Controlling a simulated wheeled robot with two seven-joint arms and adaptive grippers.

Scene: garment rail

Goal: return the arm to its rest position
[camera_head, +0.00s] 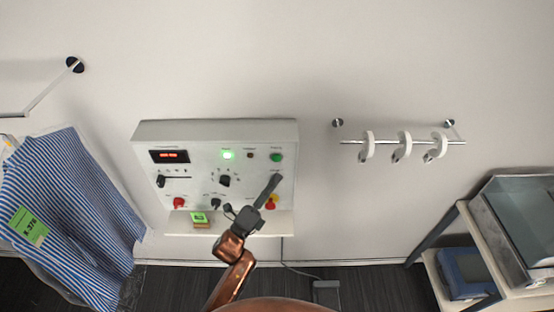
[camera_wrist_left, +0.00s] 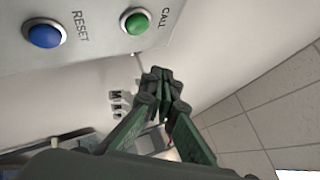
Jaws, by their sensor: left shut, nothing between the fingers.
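My left arm (camera_head: 232,262), copper-coloured, comes up from the bottom of the head view. Its dark left gripper (camera_head: 273,182) is in front of the lower right part of a white control panel (camera_head: 143,165) on the wall. The gripper is shut and empty. In the left wrist view the green-sided fingers (camera_wrist_left: 160,82) meet at their tips, below and right of the panel's edge. I cannot tell whether they touch anything. My right gripper is not in view.
The panel has a lit green lamp (camera_head: 228,155), knobs and buttons; a blue RESET button (camera_wrist_left: 45,34) and green CALL button (camera_wrist_left: 137,22) show close up. A striped shirt (camera_head: 75,215) hangs left. A rail (camera_head: 380,142) with white hooks is right. A shelf (camera_head: 462,225) stands far right.

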